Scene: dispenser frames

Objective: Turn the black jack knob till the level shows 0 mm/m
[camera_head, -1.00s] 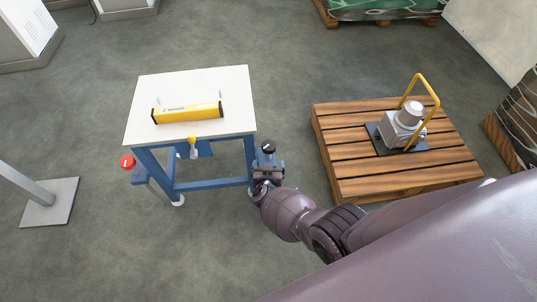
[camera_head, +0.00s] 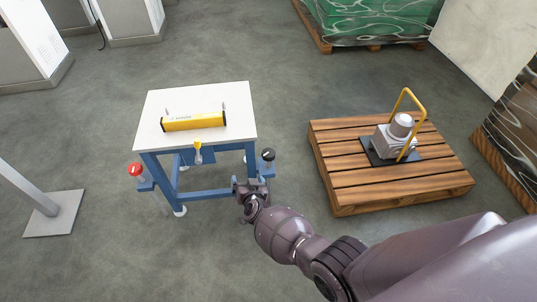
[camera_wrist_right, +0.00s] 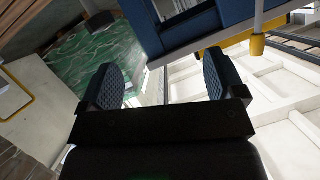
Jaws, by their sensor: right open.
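The black jack knob (camera_head: 268,154) stands on a blue bracket at the right front corner of the white-topped table (camera_head: 233,97). A yellow level (camera_head: 195,121) lies on the table top; its reading is too small to make out. My right gripper (camera_head: 247,187) is open and empty, below and left of the black knob, beside the table's front right leg and apart from the knob. In the right wrist view its two padded fingers (camera_wrist_right: 165,82) have nothing between them, and a blue frame part is above them. The black knob cannot be made out there. My left gripper is not in view.
A red knob (camera_head: 135,169) stands on the table's left bracket. A yellow-and-white part (camera_head: 198,153) hangs at the table's front edge. A wooden pallet (camera_head: 345,180) with a grey machine (camera_head: 396,137) is at the right. A grey post foot (camera_head: 55,213) is at the left.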

